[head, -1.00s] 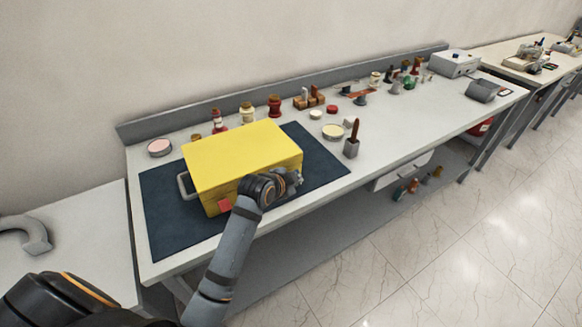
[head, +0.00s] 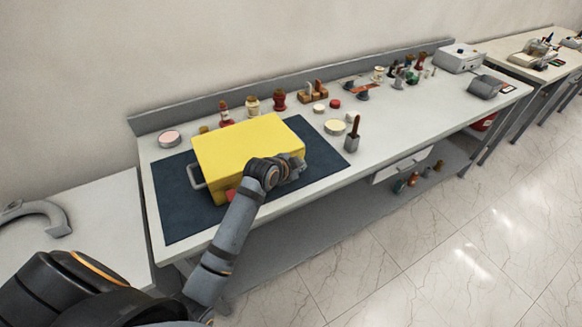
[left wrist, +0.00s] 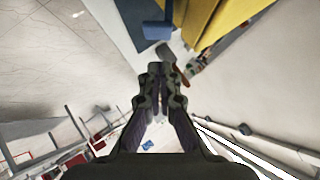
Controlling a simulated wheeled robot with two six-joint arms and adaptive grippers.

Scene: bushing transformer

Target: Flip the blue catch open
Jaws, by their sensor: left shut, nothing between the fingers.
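The yellow box (head: 250,145) stands closed on the dark mat, with a grey handle (head: 196,176) on its left end. A red catch (head: 231,195) on its front is partly covered by my left arm. The blue catch (left wrist: 157,30) shows in the left wrist view, in front of the box's yellow side (left wrist: 217,22); in the head view my arm hides it. My left gripper (head: 296,167) is at the right part of the box's front. Its closed, empty fingertips (left wrist: 160,68) are just below the blue catch in the wrist view, with a visible gap. My right gripper is out of view.
The dark mat (head: 175,208) lies on the white workbench (head: 395,120). A grey holder with a red-handled tool (head: 352,137) stands right of the box. Jars, bottles and lids line the back. The bench front has free space over the tiled floor.

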